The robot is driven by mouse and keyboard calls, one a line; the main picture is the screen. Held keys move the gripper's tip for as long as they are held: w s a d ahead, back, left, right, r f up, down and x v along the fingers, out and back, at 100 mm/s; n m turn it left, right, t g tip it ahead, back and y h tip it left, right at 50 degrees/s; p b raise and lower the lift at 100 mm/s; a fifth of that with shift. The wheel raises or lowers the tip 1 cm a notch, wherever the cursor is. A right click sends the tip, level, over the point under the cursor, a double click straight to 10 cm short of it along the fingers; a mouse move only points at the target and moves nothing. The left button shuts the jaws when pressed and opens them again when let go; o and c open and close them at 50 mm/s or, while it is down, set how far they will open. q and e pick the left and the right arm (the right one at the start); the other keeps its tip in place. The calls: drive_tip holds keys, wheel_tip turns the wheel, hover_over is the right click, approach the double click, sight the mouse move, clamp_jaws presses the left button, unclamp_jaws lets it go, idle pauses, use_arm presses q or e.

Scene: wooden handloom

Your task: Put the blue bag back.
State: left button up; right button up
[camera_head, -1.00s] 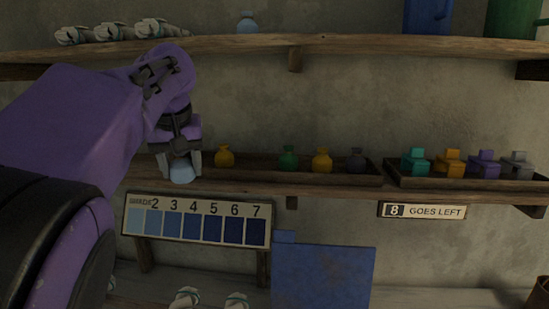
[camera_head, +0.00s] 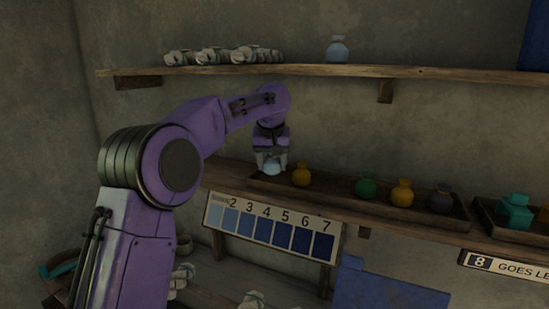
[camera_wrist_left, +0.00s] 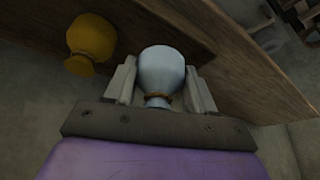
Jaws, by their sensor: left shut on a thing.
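My left gripper (camera_head: 271,162) is shut on a light blue bag (camera_head: 272,169), at the left end of a long wooden tray (camera_head: 385,208) on the lower shelf. In the left wrist view the light blue bag (camera_wrist_left: 162,72) sits between the two fingers, its tied neck toward the palm. I cannot tell whether its base touches the tray. A yellow bag (camera_head: 301,175) stands just right of it and also shows in the wrist view (camera_wrist_left: 90,42). Another pale blue bag (camera_head: 337,49) stands on the upper shelf. My right gripper is out of view.
Green (camera_head: 366,186), yellow-orange (camera_head: 402,193) and dark grey (camera_head: 440,198) bags stand farther right in the tray. A second tray holds a teal block (camera_head: 514,211). A numbered blue shade chart (camera_head: 270,228) hangs below. The upper shelf (camera_head: 440,73) runs above my gripper.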

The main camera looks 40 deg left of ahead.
sight(272, 179)
use_arm(q)
drive_tip(key=w+a, duration=0.1)
drive_tip(key=w+a+p, duration=0.1)
drive_tip(key=w, duration=0.1)
drive_tip(key=shift+a+f, duration=0.2)
drive_tip(key=shift+a, duration=0.1)
wheel_tip(272, 179, down, 2)
drive_tip(key=shift+s+f+p, duration=0.1)
drive_tip(key=shift+f+p, duration=0.15)
drive_tip(key=shift+p, duration=0.15)
drive_tip(key=shift+d+f, duration=0.1)
drive_tip(key=shift+f, duration=0.25)
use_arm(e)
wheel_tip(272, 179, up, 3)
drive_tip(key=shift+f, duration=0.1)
use_arm(q)
drive_tip(key=shift+f, duration=0.1)
drive_tip(key=o, duration=0.9)
